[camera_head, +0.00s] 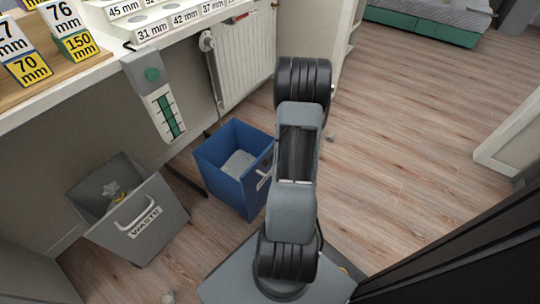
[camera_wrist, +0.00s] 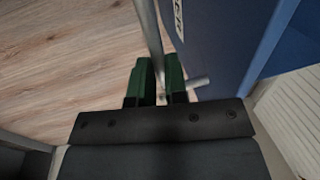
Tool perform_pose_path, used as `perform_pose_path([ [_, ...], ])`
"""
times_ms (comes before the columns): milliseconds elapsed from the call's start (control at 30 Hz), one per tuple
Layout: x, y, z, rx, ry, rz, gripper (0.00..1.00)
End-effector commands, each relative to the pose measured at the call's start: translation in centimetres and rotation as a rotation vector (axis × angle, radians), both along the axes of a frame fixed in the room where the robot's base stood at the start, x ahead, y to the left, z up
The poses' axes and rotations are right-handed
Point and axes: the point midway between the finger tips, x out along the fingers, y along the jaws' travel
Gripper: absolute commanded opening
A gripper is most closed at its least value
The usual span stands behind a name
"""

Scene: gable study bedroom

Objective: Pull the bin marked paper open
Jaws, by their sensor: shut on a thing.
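The blue bin (camera_head: 222,179) stands out from under the counter with its top open, and a pale paper-like thing (camera_head: 239,163) lies inside. Its white label is mostly hidden behind my arm in the head view. In the wrist view its blue front (camera_wrist: 215,45) fills the right side, with part of a label (camera_wrist: 178,18) at the top. My gripper (camera_wrist: 156,75) has its green fingers shut on the bin's grey bar handle (camera_wrist: 149,32), beside the blue front.
A grey bin marked WASTE (camera_head: 146,224) stands open at the left with rubbish inside. A white radiator (camera_head: 243,62) is on the wall behind. The counter (camera_head: 40,98) with number blocks is at upper left. Wooden floor (camera_head: 420,150) is clear at the right; a dark panel (camera_head: 470,260) stands lower right.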

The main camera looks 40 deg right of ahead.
Motion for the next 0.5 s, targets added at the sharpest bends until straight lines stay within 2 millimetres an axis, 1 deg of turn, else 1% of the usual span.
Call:
perform_pose_path([
  [33, -0.7, -0.2, -0.1, -0.004, -0.002, -0.004, 0.00],
  [100, -1.4, -0.4, -0.1, -0.004, -0.002, -0.004, 0.00],
  [200, -2.0, -0.4, -0.1, -0.004, -0.001, -0.002, 0.00],
  [500, -2.5, -0.6, 0.0, -0.004, -0.001, -0.001, 0.00],
])
